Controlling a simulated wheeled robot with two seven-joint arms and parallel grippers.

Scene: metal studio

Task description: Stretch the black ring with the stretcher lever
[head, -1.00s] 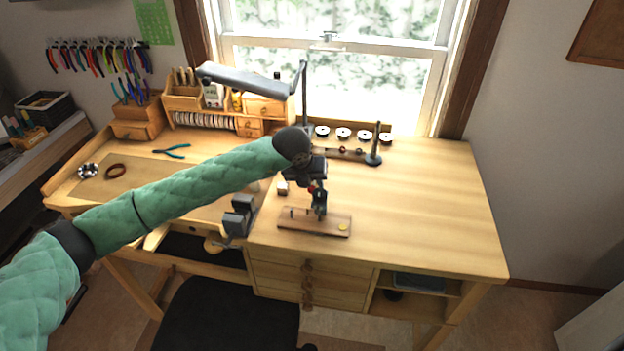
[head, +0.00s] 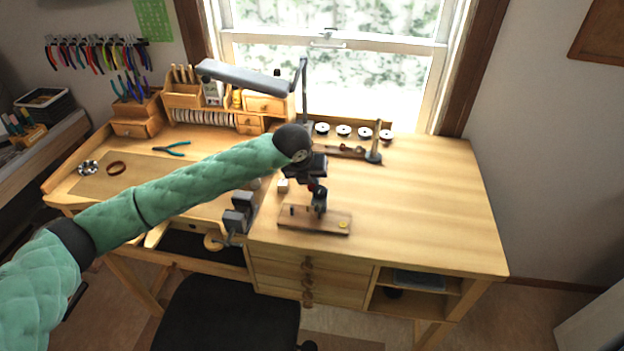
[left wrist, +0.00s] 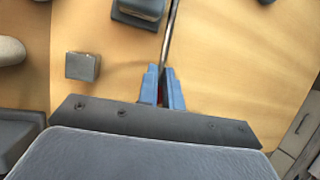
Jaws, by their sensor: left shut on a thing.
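My left gripper (head: 319,191) is above a wooden base (head: 297,224) with short dark pegs and a yellow disc, near the desk's front edge. In the left wrist view its blue fingers (left wrist: 162,90) are shut on a small red part (left wrist: 161,92), apparently the lever's grip. A thin metal rod (left wrist: 169,38) runs from near the fingertips to the top edge in that view. The gripper and wrist hide much of the stretcher. I cannot make out the black ring. My right gripper is not in view.
A small block (head: 283,186) and a grey vise (head: 238,212) are left of the gripper. A stand with a dark post (head: 374,157) is behind it. A lamp (head: 245,79) overhangs the back. The right desktop (head: 430,210) is clear.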

